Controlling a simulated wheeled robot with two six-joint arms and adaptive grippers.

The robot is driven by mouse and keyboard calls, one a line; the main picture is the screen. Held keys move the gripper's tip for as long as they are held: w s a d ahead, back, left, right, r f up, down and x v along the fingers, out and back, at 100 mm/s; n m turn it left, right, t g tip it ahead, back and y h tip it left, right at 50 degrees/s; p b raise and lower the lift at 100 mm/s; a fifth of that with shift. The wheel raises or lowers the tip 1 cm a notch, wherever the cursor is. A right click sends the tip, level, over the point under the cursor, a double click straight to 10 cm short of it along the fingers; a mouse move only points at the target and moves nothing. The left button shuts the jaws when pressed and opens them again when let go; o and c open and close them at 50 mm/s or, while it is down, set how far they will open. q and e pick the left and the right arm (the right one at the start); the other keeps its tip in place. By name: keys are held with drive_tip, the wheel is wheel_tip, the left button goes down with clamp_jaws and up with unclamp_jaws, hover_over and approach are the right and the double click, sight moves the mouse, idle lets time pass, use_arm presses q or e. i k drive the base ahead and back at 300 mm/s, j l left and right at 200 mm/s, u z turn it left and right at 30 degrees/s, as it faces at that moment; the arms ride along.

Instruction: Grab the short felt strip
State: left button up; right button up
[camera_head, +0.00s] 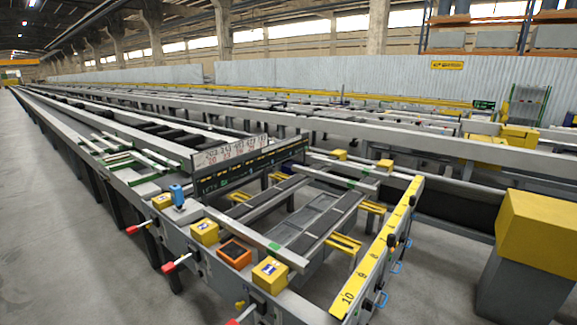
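No thing shows clearly as the short felt strip. Two dark grey strips lie along slanted beams in the near part of the runout table: a left one (268,197) and a right one (336,220). I cannot tell whether either is felt. Small green patches sit on the light metal beams, one on the near beam (274,246) and one farther back (352,183). Neither of my grippers is in view.
Yellow boxes (270,274), an orange open box (235,253) and a blue item (177,194) line the near rail. A yellow numbered rail (378,250) stands at right. A yellow-topped grey block (540,236) is at far right. Bare floor (60,240) lies left.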

sight(113, 160)
drive_tip(key=i+j+u, duration=0.45)
drive_tip(key=i+j, duration=1.05)
drive_tip(key=j, duration=0.6)
drive_tip(key=i+j+u, duration=0.45)
drive_tip(key=i+j, duration=1.1)
drive_tip(key=i, duration=0.2)
drive_tip(key=i+j+u, duration=0.45)
drive_tip(key=i, duration=0.4)
drive_tip(key=i+u, duration=0.4)
drive_tip(key=i, duration=0.45)
drive_tip(key=i+z, duration=0.3)
drive_tip(key=i+j+z, duration=0.3)
drive_tip(key=i, duration=0.15)
drive_tip(key=i+j+z, duration=0.25)
drive_tip(key=i, duration=0.15)
drive_tip(key=i+j+z, duration=0.2)
drive_tip(key=z, duration=0.2)
drive_tip(key=i+j+z, duration=0.25)
drive_tip(key=z, duration=0.2)
drive_tip(key=i+j+z, duration=0.2)
drive_tip(key=j+z, duration=0.2)
drive_tip(key=i+j+z, duration=0.1)
drive_tip(key=j+z, duration=0.75)
drive_tip(key=i+l, duration=0.05)
drive_tip(key=l, duration=0.05)
